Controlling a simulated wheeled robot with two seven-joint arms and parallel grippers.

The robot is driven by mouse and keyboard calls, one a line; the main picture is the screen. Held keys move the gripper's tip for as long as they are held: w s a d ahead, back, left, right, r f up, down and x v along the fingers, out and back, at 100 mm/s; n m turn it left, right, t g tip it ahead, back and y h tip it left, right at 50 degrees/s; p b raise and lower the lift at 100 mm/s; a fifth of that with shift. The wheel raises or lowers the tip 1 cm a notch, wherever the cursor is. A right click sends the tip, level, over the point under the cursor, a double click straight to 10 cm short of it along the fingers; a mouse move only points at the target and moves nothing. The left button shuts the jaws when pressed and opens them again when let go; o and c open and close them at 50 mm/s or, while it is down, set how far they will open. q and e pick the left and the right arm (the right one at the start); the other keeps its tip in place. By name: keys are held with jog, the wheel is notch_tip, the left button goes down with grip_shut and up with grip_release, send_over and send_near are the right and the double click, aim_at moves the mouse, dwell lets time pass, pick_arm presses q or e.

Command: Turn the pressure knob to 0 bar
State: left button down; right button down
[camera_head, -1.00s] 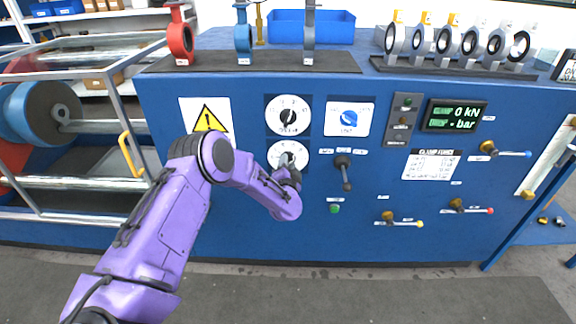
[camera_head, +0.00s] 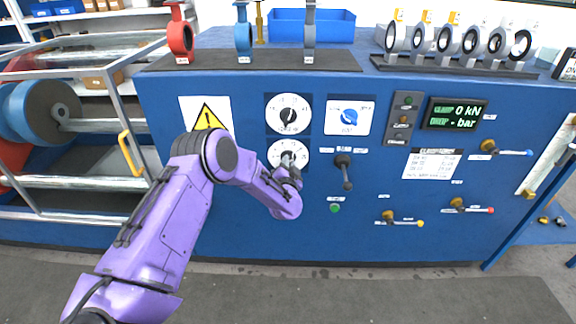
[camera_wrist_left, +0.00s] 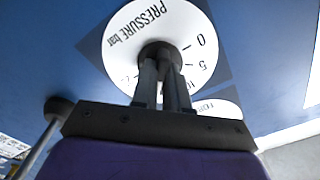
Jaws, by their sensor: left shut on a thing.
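The pressure dial is a round white plate marked "PRESSURE bar" (camera_wrist_left: 195,22), with 0, 5 and more marks along its right side in the left wrist view. It is the lower of two dials on the blue panel in the head view (camera_head: 275,150). Its dark knob (camera_wrist_left: 158,50) is at the dial centre. My left gripper (camera_wrist_left: 163,62) is shut on the knob, its two dark fingers on either side of it. In the head view the gripper (camera_head: 290,162) covers part of the dial. The knob's pointer is hidden, so its setting cannot be read.
A second white dial (camera_head: 288,115) sits just above. A blue knob (camera_head: 348,117) on a white plate and a black lever (camera_head: 344,170) are to the right. A display (camera_head: 455,115) shows "0 kN" and "- bar". Valves stand on top of the bench.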

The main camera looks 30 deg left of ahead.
pick_arm(q)
jog(key=shift+n+b, duration=5.55)
jog(key=shift+n, duration=7.65)
jog(key=c, duration=1.1)
grip_release()
jog(key=shift+c, duration=0.2)
